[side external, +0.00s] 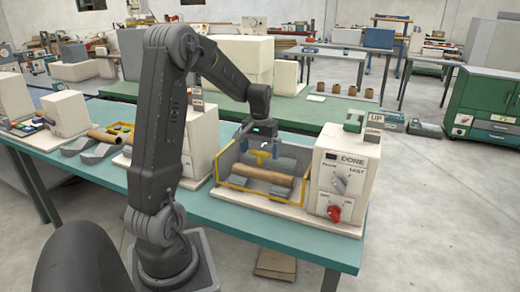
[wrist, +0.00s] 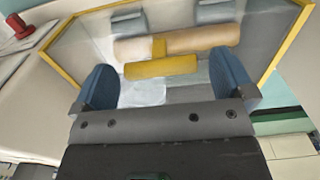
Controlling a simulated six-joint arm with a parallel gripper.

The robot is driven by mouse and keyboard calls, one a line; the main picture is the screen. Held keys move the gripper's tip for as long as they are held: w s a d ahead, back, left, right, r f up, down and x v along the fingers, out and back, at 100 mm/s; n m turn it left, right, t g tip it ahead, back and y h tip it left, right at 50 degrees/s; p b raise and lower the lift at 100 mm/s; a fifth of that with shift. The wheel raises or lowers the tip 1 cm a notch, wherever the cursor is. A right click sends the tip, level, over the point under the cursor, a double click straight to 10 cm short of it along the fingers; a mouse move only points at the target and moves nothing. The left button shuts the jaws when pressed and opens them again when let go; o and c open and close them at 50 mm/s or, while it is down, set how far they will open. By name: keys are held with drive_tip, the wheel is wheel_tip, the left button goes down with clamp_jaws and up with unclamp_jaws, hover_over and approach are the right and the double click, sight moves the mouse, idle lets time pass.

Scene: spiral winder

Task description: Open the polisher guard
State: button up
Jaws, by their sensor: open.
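The guard is a clear panel with a yellow frame (side external: 262,207) on the front of the middle machine, over a brown tube (side external: 266,184). It appears closed. In the wrist view its yellow frame (wrist: 62,67) runs along the left, and a short yellow handle bar (wrist: 160,67) shows in the middle in front of the tube (wrist: 180,43). My gripper (side external: 262,147) is above the guard, pointing down. Its blue fingers are wide apart in the wrist view (wrist: 163,66), with the bar between them in the picture. Contact with the bar cannot be told.
A white control box (side external: 342,180) with a DONE display, a grey knob and a red knob (side external: 334,212) stands right of the guard. A sign marked UP (side external: 376,117) is behind it. Another similar machine (side external: 105,138) stands left on the teal bench (side external: 150,192).

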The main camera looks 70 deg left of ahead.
drive_tip(key=shift+r, duration=0.2)
drive_tip(key=shift+r+n, duration=0.4)
drive_tip(key=shift+r, duration=0.2)
drive_tip(key=s+d+r+m+t, duration=0.1)
drive_tip(key=d+r+m, duration=0.15)
drive_tip(key=d, duration=0.45)
drive_tip(key=s+d+r+m+t+y, duration=0.1)
drive_tip(key=d+r+m, duration=0.1)
drive_tip(key=d+r, duration=0.35)
drive_tip(key=s+d+r+m+t, duration=0.1)
drive_tip(key=s+d+m+t, duration=0.1)
drive_tip(key=d, duration=0.7)
drive_tip(key=s+d+m+t+h, duration=0.1)
drive_tip(key=s+d+m+t, duration=0.15)
drive_tip(key=s+d, duration=0.5)
drive_tip(key=n+g+y, duration=0.3)
drive_tip(key=n, duration=0.5)
hover_over(268, 161)
drive_tip(key=s+d, duration=0.4)
drive_tip(key=s, duration=0.2)
drive_tip(key=x, duration=0.9)
drive_tip(key=s+x, duration=0.1)
drive_tip(key=x, duration=0.4)
drive_tip(key=shift+f, duration=0.15)
